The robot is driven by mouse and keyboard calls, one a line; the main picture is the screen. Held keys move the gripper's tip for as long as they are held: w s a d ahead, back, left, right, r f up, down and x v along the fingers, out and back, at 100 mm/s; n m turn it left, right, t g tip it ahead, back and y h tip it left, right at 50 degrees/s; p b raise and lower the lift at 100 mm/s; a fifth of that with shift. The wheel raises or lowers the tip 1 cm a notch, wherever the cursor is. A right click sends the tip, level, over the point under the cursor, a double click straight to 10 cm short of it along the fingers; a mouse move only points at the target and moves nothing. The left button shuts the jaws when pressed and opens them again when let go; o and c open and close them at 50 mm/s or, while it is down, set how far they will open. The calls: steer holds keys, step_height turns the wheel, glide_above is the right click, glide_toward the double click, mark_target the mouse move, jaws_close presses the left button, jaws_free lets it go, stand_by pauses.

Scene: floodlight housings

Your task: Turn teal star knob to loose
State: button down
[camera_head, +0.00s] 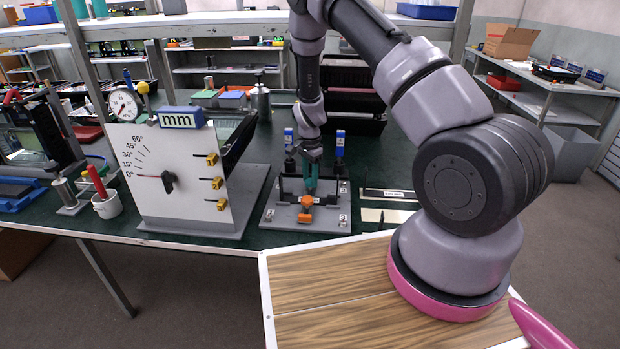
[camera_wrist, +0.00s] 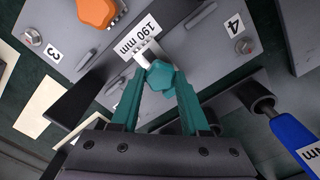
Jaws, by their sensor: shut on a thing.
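The teal star knob (camera_wrist: 160,76) shows in the wrist view between the tips of my gripper's two teal fingers, on a pale shaft by a "190 mm" label (camera_wrist: 139,38). My gripper (camera_wrist: 160,92) is shut on the knob. In the head view my gripper (camera_head: 310,186) reaches down from above onto the grey fixture plate (camera_head: 280,215); the knob is hard to tell from the teal fingers there. An orange knob (camera_head: 306,201) sits in front of my gripper on the same plate, and also shows in the wrist view (camera_wrist: 97,11).
Two blue-topped parts (camera_head: 340,142) stand behind the fixture. A white dial panel (camera_head: 160,185) with a red pointer, yellow clips and a blue "mm" block (camera_head: 181,117) stands to the left.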

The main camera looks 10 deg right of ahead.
mark_target(310, 180)
steer(key=n, duration=0.4)
steer(key=shift+n, duration=2.3)
steer(key=shift+c, duration=2)
jaws_free()
step_height(310, 180, up, 11)
steer(key=shift+f, duration=0.1)
